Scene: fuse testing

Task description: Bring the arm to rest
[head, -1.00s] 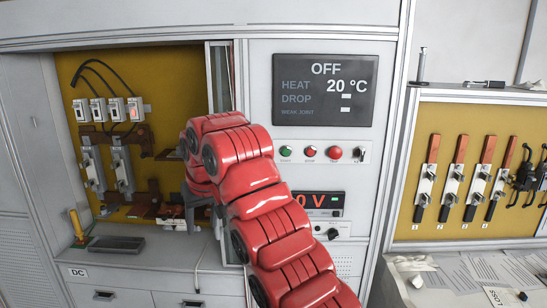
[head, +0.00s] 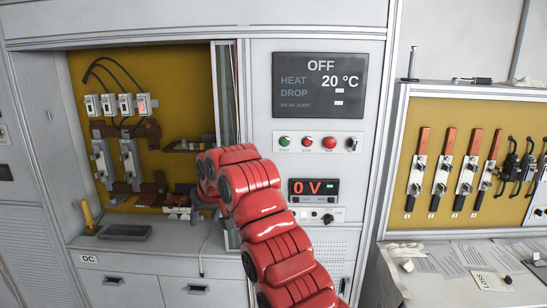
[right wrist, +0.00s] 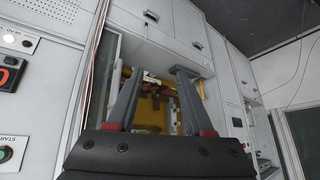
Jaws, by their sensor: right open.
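My red right arm (head: 262,210) comes up from the bottom of the head view and bends left to the open bay of the test cabinet. My right gripper (head: 200,207) is at the bay's lower right, partly hidden by its own arm. In the right wrist view my right gripper (right wrist: 157,82) has its two grey fingers well apart, with nothing between them. The yellow back board (right wrist: 152,112) of the bay shows behind the fingers. My left gripper is not in view.
The bay's right door frame (head: 228,95) stands close beside my right arm. Fuse holders (head: 124,104) and a dark tray (head: 124,232) are at the left. A control panel (head: 320,85) reads OFF and 20 °C. The voltage display (head: 312,188) reads 0 V.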

